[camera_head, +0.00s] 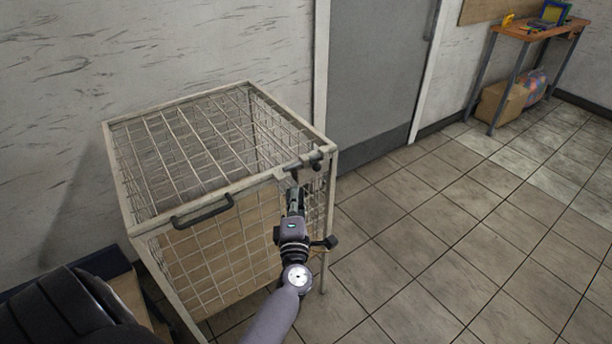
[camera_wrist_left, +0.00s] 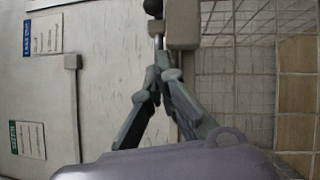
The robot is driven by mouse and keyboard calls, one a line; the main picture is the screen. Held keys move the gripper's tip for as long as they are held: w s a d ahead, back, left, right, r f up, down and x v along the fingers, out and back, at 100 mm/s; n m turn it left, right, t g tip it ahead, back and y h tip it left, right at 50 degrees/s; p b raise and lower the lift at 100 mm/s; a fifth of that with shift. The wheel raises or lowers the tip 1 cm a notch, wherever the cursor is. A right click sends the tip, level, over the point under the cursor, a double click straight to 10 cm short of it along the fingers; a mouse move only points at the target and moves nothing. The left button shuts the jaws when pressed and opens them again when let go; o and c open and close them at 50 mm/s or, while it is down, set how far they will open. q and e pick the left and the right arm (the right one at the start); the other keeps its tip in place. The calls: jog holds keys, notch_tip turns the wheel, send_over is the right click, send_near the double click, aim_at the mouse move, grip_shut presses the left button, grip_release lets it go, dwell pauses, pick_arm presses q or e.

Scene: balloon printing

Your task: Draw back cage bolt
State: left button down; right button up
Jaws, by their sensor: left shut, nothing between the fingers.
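A wire cage (camera_head: 122,180) with a pale frame stands against the wall. Its bolt (camera_head: 312,161) sits at the top front right corner, a short bar with dark ends. My left gripper (camera_head: 294,187) is in front of the cage just below the bolt, pointing up and away. In the left wrist view the fingertips (camera_wrist_left: 158,66) are together with nothing visible between them. They are close to a thin metal rod (camera_wrist_left: 158,43) with a black knob (camera_wrist_left: 153,8); I cannot tell whether they touch it. My right gripper is not in view.
A black handle (camera_head: 202,211) is on the cage's front top edge. A grey door (camera_head: 375,75) is behind it. A wooden table (camera_head: 535,30) stands at the far right with a cardboard box (camera_head: 500,103) below. The tiled floor (camera_head: 450,230) to the right is clear.

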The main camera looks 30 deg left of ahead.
pick_arm(q)
jog(key=shift+w+a+r+p, duration=0.1)
jog(key=shift+w+r+p, duration=0.1)
jog(key=shift+w, duration=0.75)
jog(key=shift+w+a+r+p, duration=0.1)
jog(key=shift+w+r, duration=0.05)
jog(key=shift+w, duration=0.8)
jog(key=shift+w+a+r+p, duration=0.1)
jog(key=shift+w+r, duration=0.1)
jog(key=shift+w, duration=0.75)
jog(key=shift+d, duration=0.1)
jog(key=w, duration=0.1)
jog(key=w+d, duration=0.1)
jog(key=w+b, duration=0.1)
jog(key=shift+w+d, duration=0.25)
jog(key=shift+f, duration=0.1)
